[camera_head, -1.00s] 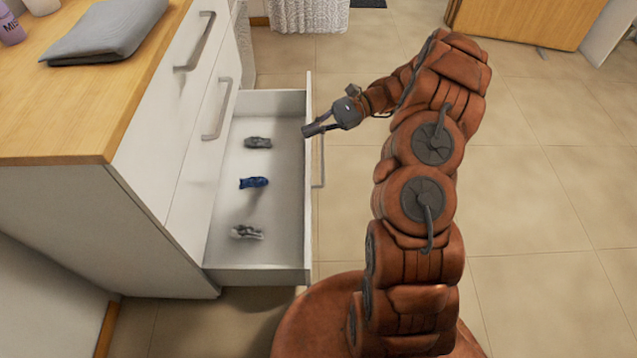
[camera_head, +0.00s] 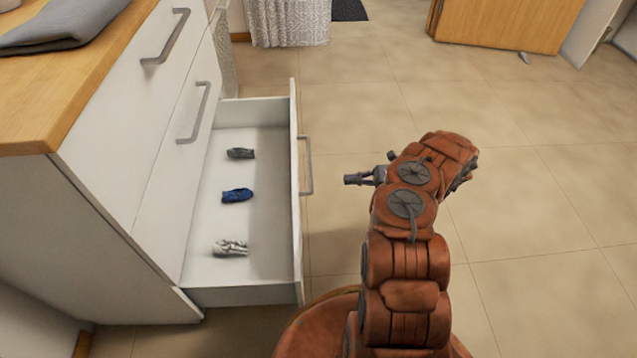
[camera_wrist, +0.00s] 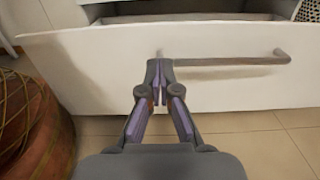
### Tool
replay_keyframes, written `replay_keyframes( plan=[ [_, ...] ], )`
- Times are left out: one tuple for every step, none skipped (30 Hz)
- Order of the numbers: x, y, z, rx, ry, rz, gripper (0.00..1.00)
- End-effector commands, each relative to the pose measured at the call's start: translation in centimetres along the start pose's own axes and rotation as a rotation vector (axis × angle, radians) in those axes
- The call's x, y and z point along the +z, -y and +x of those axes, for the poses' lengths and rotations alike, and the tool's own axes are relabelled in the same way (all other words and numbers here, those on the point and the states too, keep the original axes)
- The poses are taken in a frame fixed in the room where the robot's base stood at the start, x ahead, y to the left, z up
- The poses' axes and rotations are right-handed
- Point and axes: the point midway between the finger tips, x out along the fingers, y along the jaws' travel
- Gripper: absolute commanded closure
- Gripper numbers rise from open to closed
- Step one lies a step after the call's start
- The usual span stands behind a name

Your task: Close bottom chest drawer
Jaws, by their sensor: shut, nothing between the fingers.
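The bottom drawer (camera_head: 293,240) of the white chest (camera_head: 110,140) is pulled well out in the head view. Three small folded items, one dark grey (camera_head: 240,153), one blue (camera_head: 237,195) and one light grey (camera_head: 230,247), lie in it. Its bar handle (camera_head: 307,165) is on the outer face. My gripper (camera_head: 347,180) is shut and empty, to the right of the drawer front and apart from it in the head view. In the wrist view the shut fingertips (camera_wrist: 160,64) point at the drawer front (camera_wrist: 90,65), overlapping the left end of the handle (camera_wrist: 240,61). I cannot tell any contact there.
The two upper drawers, with handles (camera_head: 166,38) and (camera_head: 194,112), look shut. A grey cloth (camera_head: 60,25) lies on the wooden top (camera_head: 100,65). Tiled floor (camera_head: 540,220) to the right is clear. A wooden cabinet (camera_head: 510,22) stands at the back right.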

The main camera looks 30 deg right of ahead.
Motion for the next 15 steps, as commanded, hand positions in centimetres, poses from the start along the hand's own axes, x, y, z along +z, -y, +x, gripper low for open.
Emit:
replay_keyframes(
  plan=[
    [0.0,0.0,0.3,0.000,0.001,0.000,1.00],
    [0.0,0.0,0.5,0.001,0.001,0.000,1.00],
    [0.0,0.0,0.8,0.001,0.002,0.000,1.00],
    [0.0,0.0,1.1,0.002,0.002,0.000,1.00],
    [0.0,0.0,1.5,0.003,0.003,0.000,1.00],
    [0.0,0.0,2.0,0.003,0.004,0.000,1.00],
    [0.1,0.0,2.4,0.003,0.004,0.000,1.00],
    [0.0,0.0,2.8,0.003,0.004,0.000,1.00],
    [0.0,0.0,3.3,0.002,0.003,-0.001,1.00],
    [0.0,0.1,3.7,0.002,0.003,-0.001,1.00],
    [0.0,0.1,4.1,0.002,0.002,-0.002,1.00],
    [0.1,0.0,4.6,0.003,0.002,-0.002,1.00],
    [0.1,0.0,5.0,0.003,0.003,-0.001,1.00],
    [0.0,0.0,5.5,0.003,0.004,0.000,1.00],
    [-0.1,-0.1,6.1,0.003,0.004,0.001,1.00]
  ],
)
